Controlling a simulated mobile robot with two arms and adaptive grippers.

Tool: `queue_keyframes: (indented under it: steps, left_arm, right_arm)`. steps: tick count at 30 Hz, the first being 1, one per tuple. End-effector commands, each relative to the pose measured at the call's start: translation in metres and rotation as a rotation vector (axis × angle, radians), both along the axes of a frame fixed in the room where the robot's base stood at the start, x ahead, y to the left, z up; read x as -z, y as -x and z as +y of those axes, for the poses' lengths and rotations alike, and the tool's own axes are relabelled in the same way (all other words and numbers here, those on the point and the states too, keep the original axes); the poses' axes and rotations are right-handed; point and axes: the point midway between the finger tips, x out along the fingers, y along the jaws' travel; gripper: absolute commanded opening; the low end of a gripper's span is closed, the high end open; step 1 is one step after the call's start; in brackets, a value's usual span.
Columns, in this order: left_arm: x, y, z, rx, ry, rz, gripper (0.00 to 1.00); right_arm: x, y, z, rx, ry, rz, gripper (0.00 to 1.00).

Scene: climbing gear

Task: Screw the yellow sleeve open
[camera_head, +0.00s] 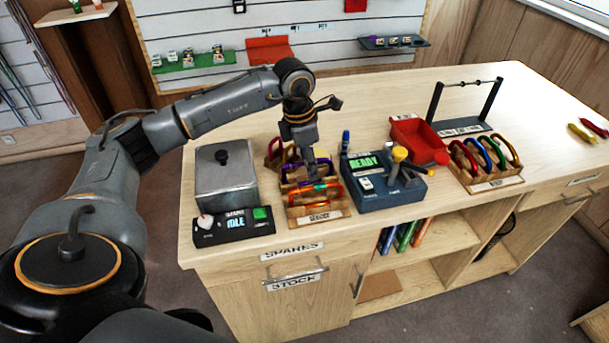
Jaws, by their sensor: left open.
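A wooden rack (320,217) holds several carabiners in a row, among them a purple one (287,171) and a red-orange one (327,196) at the front. Small coloured sleeves show on them, but I cannot tell for sure which one is yellow. My left gripper (311,160) points down just above the rack, over its middle carabiners. It is open and partly hides the carabiners behind it. I cannot tell whether its fingertips touch a sleeve. My right gripper is not in view.
A metal lidded box (226,182) and a control panel reading IDLE (235,227) stand left of the rack. A blue device reading READY (382,180) stands close on its right. Further right are a red tray (415,135) and a second carabiner rack (495,183).

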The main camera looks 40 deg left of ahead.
Motion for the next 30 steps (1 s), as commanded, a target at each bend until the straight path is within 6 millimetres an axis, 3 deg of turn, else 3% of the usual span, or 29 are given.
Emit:
queue_keyframes:
  steps: [30]
  left_arm:
    - [-0.0086, -0.0089, 0.0100, -0.001, 0.001, -0.002, 0.41]
  right_arm:
    - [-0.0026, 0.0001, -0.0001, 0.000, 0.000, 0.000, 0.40]
